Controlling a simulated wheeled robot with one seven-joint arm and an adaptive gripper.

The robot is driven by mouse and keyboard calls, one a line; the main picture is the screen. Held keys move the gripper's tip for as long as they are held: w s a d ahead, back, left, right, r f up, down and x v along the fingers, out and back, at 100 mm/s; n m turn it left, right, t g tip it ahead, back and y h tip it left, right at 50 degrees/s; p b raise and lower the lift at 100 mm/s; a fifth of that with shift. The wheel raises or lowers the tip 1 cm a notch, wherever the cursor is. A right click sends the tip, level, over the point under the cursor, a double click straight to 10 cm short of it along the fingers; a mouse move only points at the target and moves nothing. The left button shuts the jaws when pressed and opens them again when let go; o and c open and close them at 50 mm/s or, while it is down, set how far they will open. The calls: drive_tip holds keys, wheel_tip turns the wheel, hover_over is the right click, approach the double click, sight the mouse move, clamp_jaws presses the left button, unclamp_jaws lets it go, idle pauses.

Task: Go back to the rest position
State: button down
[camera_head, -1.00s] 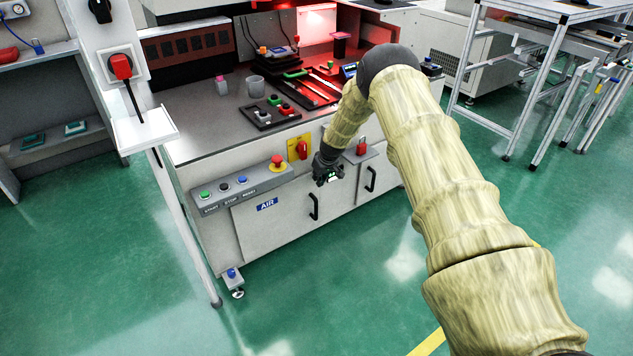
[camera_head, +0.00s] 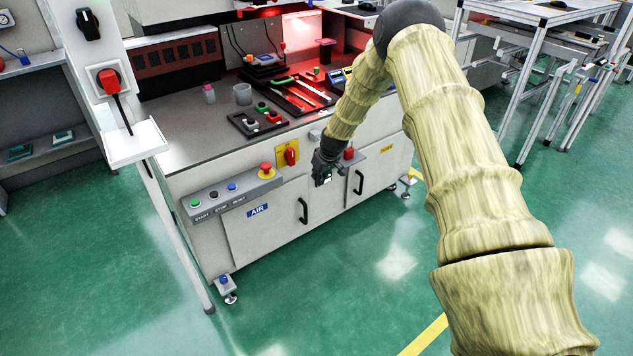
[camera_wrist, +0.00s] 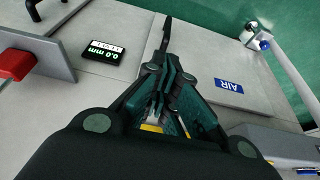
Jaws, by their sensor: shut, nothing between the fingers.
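My gripper (camera_head: 322,180) hangs in front of the workstation's white front panel, at the end of my arm, which comes in from the right of the head view. In the wrist view my gripper (camera_wrist: 160,88) has its dark fingers together, with nothing held. The workstation cabinet (camera_head: 265,225) stands behind it, with a black door handle on either side of it. The gripper looks apart from the panel, though the exact gap cannot be told.
A red switch (camera_head: 291,156) on a yellow plate and a red emergency button (camera_head: 266,169) are left of the gripper. A white post (camera_head: 180,230) with a shelf stands at left. Small parts (camera_head: 258,119) lie on the worktop. Green floor (camera_head: 330,290) in front is clear.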

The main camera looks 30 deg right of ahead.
drive_tip(key=shift+s+r, duration=0.2)
drive_tip(key=shift+r, duration=0.2)
drive_tip(key=s+a+f+g, duration=0.1)
drive_tip(key=s+a+f, duration=0.45)
drive_tip(key=s, duration=0.35)
drive_tip(key=s+a+f+m+g, duration=0.1)
drive_tip(key=s+a+f, duration=0.45)
drive_tip(key=s, duration=0.35)
drive_tip(key=s+a+f, duration=0.5)
drive_tip(key=s+f, duration=0.1)
drive_tip(key=s, duration=0.3)
drive_tip(key=s+a+f+g, duration=0.1)
drive_tip(key=s+a, duration=0.2)
drive_tip(key=s, duration=0.6)
drive_tip(key=s+a+f+g, duration=0.1)
drive_tip(key=s+a, duration=0.1)
drive_tip(key=s, duration=0.6)
drive_tip(key=s+a+r, duration=0.2)
drive_tip(key=s, duration=0.5)
drive_tip(key=s+a+r, duration=0.1)
drive_tip(key=s+r, duration=0.1)
drive_tip(key=s, duration=0.5)
wheel_tip(320, 180, up, 16)
drive_tip(key=p, duration=1.6)
drive_tip(key=shift+f+m+h, duration=0.25)
drive_tip(key=shift+m+h, duration=0.05)
drive_tip(key=shift+m, duration=0.1)
